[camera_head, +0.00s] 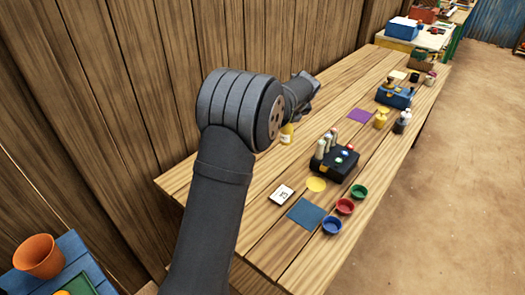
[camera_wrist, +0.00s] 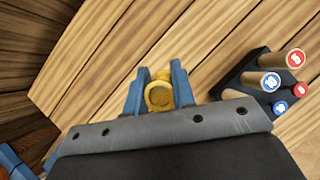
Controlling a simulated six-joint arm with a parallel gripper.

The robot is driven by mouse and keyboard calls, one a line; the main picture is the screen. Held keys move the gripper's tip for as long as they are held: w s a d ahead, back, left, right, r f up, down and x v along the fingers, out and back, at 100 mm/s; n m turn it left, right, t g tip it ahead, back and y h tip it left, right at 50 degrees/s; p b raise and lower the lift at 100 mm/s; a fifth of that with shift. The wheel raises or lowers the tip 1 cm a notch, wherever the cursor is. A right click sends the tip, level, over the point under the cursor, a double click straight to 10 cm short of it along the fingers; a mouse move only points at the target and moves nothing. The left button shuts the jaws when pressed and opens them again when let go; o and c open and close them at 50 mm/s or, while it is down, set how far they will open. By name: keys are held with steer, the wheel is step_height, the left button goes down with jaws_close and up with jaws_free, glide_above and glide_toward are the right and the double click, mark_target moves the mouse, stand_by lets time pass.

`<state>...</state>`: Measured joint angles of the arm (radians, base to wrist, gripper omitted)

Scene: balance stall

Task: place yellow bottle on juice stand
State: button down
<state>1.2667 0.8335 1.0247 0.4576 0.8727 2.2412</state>
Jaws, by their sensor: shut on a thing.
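The yellow bottle (camera_wrist: 159,96) is between the two blue fingers of my gripper (camera_wrist: 157,88) in the wrist view, seen from above. My gripper is shut on it. In the head view the bottle (camera_head: 287,134) shows beside my arm near the wall side of the table, and my arm hides the gripper. I cannot tell whether the bottle touches the table. A black stand (camera_head: 333,168) with pale upright cylinders and red and blue buttons is to its right; it also shows in the wrist view (camera_wrist: 243,84). No label marks it as the juice stand.
On the wooden table (camera_head: 255,225) are a yellow disc (camera_head: 316,184), a card reading 75 (camera_head: 281,195), a blue square (camera_head: 306,214) and red (camera_head: 345,206), green (camera_head: 359,191) and blue (camera_head: 332,226) bowls. A purple square (camera_head: 361,115) and a yellow jar (camera_head: 381,118) are farther back. The wall borders the table.

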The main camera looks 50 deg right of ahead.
steer(key=w+f, duration=1)
steer(key=w, duration=0.1)
steer(key=shift+w+f, duration=0.25)
steer(key=shift+w, duration=0.15)
steer(key=shift+a+f, duration=0.1)
steer(key=shift+f, duration=0.1)
steer(key=c, duration=1.2)
jaws_free()
steer(key=shift+o, duration=0.4)
steer(key=v, duration=1.7)
steer(key=shift+a, duration=0.25)
